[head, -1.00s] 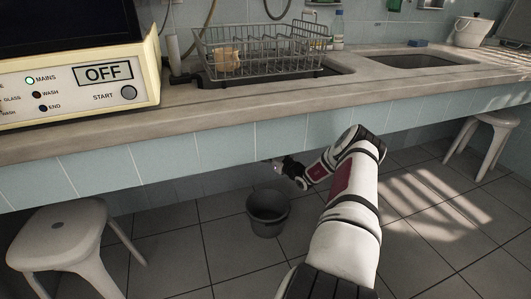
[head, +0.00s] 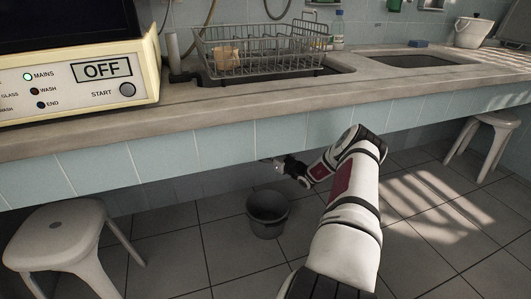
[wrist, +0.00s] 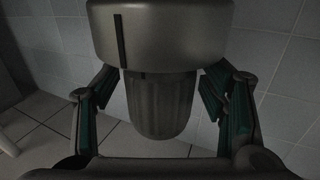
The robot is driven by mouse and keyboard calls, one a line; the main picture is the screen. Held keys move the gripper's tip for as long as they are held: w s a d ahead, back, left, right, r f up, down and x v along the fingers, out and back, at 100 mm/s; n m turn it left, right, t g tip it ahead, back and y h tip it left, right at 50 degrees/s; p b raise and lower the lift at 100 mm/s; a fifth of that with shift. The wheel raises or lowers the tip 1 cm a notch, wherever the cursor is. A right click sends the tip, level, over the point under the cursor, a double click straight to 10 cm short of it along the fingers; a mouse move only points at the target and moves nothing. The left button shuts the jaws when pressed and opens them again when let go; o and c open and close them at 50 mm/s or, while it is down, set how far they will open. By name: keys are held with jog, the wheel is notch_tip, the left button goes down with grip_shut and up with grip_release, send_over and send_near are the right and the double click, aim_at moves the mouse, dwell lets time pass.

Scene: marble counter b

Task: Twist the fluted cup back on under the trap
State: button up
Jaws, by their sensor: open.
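In the wrist view the trap (wrist: 165,28) is a wide grey cylinder at the top, with a dark upright line on its left part. The fluted cup (wrist: 162,108) is a narrower, ribbed, dark grey cup right below it. A short dark mark shows near the cup's upper edge, right of the trap's line. I cannot tell how tightly the cup sits. My gripper (wrist: 160,92) is open, its green-padded fingers on either side of the cup with gaps at both sides. In the head view my gripper (head: 279,165) is under the counter edge; the counter hides the trap and cup.
A grey bucket (head: 267,214) stands on the tiled floor below my gripper. A white stool (head: 62,232) is at the left and another (head: 490,130) at the right.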

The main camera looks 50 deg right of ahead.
jog(key=s+a, duration=0.1)
jog(key=s, duration=1.1)
jog(key=shift+a, duration=0.4)
